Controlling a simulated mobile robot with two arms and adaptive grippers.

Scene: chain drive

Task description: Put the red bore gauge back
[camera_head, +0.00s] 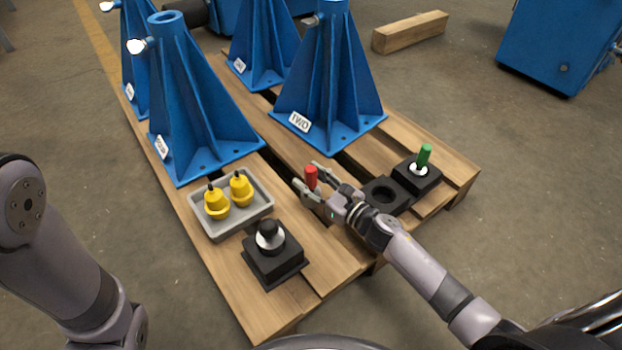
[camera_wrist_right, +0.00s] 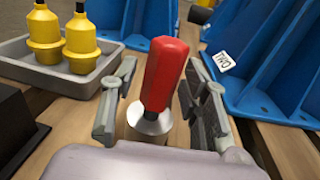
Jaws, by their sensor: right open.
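The red bore gauge has a red handle (camera_head: 311,175) and a bright metal lower part. In the right wrist view the gauge (camera_wrist_right: 165,75) stands roughly upright between my jaws, with visible gaps on both sides. My right gripper (camera_head: 309,181) is open around it, low over the pallet; it also shows in the right wrist view (camera_wrist_right: 158,92). The gauge's foot is partly hidden by the gripper. A black holder block with an empty round hole (camera_head: 383,191) sits just right of the gripper. A green-handled gauge (camera_head: 424,156) stands in the black block (camera_head: 427,175) beside it. My left gripper is out of view.
A grey tray (camera_head: 233,232) with two yellow plugs lies left of the gripper. A black block with a knobbed metal part (camera_head: 268,238) stands nearer. Blue stands (camera_head: 333,90) rise behind on the wooden pallet (camera_head: 225,285). A loose timber (camera_head: 410,32) lies on the floor.

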